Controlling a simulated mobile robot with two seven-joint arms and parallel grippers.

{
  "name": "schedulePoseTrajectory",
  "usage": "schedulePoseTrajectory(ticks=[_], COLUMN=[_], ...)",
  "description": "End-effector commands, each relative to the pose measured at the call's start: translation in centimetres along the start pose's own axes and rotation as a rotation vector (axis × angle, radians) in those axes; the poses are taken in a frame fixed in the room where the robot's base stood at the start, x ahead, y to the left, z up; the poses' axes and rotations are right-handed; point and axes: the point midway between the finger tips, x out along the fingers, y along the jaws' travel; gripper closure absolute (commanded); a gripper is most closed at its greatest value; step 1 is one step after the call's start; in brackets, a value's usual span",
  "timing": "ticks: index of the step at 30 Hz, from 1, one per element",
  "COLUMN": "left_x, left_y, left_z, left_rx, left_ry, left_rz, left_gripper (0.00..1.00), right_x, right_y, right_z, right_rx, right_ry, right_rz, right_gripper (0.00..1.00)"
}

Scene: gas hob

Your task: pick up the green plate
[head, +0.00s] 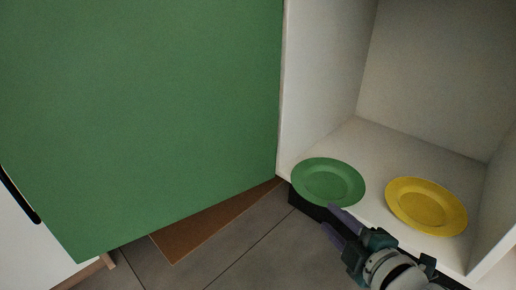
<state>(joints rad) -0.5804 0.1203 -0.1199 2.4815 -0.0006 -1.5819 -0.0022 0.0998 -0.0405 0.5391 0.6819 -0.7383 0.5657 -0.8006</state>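The green plate (328,182) lies flat on the floor of the white cupboard, at its front left edge. My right gripper (326,216) comes in from the bottom right. Its two fingers are apart, with nothing visible held between them. The upper fingertip overlaps the plate's near rim in the picture; I cannot tell whether it touches. My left gripper is not in view.
A yellow plate (426,205) lies to the right of the green plate on the same cupboard floor (385,150). A large green door panel (140,110) fills the left. The cupboard's side walls bound the space. Grey floor tiles (245,245) lie below.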

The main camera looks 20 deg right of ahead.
Motion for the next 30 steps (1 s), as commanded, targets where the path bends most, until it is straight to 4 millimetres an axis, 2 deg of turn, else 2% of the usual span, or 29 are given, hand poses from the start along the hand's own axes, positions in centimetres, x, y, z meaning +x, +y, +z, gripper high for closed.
schedulePoseTrajectory(ticks=[5,12,21,23,30], left_x=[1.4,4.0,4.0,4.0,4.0], left_y=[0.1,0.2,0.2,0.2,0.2], left_z=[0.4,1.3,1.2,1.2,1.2], left_rx=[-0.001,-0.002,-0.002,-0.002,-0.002], left_ry=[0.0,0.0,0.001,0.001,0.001], left_rz=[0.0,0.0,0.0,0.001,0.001], left_gripper=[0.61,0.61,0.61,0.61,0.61], right_x=[1.8,5.4,5.9,5.9,5.9], right_y=[-0.2,-0.1,0.3,0.3,0.3], right_z=[0.3,0.6,0.5,0.5,0.5], right_rx=[0.0,0.001,0.003,0.002,0.002], right_ry=[0.0,0.0,-0.002,-0.002,-0.002], right_rz=[0.001,0.0,-0.002,-0.002,-0.002], right_gripper=[0.62,0.62,0.62,0.66,0.93])
